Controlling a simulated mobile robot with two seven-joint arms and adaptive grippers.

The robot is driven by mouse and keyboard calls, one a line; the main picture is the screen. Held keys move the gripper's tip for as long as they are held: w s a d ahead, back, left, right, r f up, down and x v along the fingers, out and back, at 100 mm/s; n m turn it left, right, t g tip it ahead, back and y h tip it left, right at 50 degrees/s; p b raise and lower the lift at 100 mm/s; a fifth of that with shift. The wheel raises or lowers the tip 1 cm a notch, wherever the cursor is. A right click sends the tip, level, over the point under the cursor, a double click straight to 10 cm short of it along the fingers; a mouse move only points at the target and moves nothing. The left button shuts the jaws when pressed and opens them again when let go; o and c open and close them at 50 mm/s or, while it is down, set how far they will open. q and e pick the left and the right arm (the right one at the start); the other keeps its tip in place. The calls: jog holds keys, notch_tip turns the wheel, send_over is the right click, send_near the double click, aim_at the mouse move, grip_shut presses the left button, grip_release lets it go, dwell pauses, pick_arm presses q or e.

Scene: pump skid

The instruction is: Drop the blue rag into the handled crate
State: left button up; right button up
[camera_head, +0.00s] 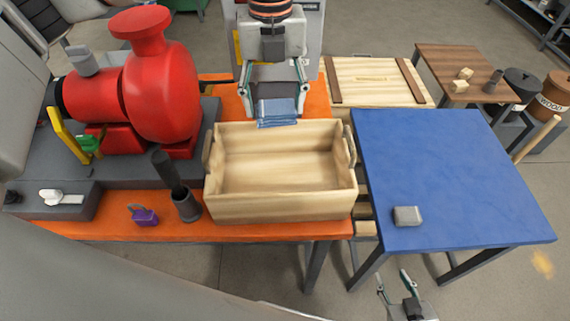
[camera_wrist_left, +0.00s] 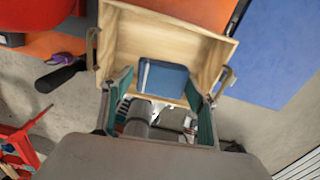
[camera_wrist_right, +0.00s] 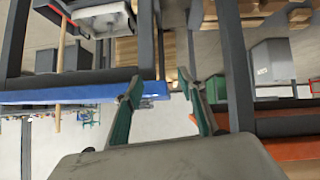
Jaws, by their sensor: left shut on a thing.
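The blue rag (camera_head: 277,112) is folded and hangs between the fingers of my left gripper (camera_head: 275,94), which is shut on it. The rag also shows in the left wrist view (camera_wrist_left: 163,78), between the fingertips with the crate behind it. The handled crate (camera_head: 282,207) is an open, light wooden box with a handle at each end, and it looks empty. In the head view, the rag overlaps the far rim of the crate; its exact height cannot be told. My right gripper (camera_head: 397,281) is open and empty, low in front of the blue table.
The crate stands on an orange bench (camera_head: 240,231). The blue table (camera_head: 450,170) at right holds a grey block (camera_head: 407,216) and is otherwise clear.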

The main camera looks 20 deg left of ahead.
pick_arm(q)
jog(key=shift+s+f, duration=0.1)
jog(key=shift+f, duration=0.45)
notch_tip(320, 180, down, 4)
jog(key=shift+r+b, duration=0.2)
jog(key=shift+b, duration=0.65)
jog(key=shift+f, duration=0.3)
pick_arm(e)
jog(key=shift+w+a+r+t+y, duration=0.2)
jog(key=shift+w+a, duration=0.1)
jog(key=shift+a, duration=0.15)
jog(key=shift+w+a+r+t+y, duration=0.1)
jog(key=shift+w+a+r, duration=0.15)
jog(key=shift+a, duration=0.2)
jog(key=shift+f, duration=0.1)
pick_arm(q)
jog(key=o, duration=1.1)
jog(key=shift+o, duration=0.2)
pick_arm(e)
jog(key=shift+d+f, duration=0.15)
jog(key=shift+f, duration=0.05)
pick_arm(q)
notch_tip(320, 180, up, 12)
jog(key=shift+r, duration=0.1)
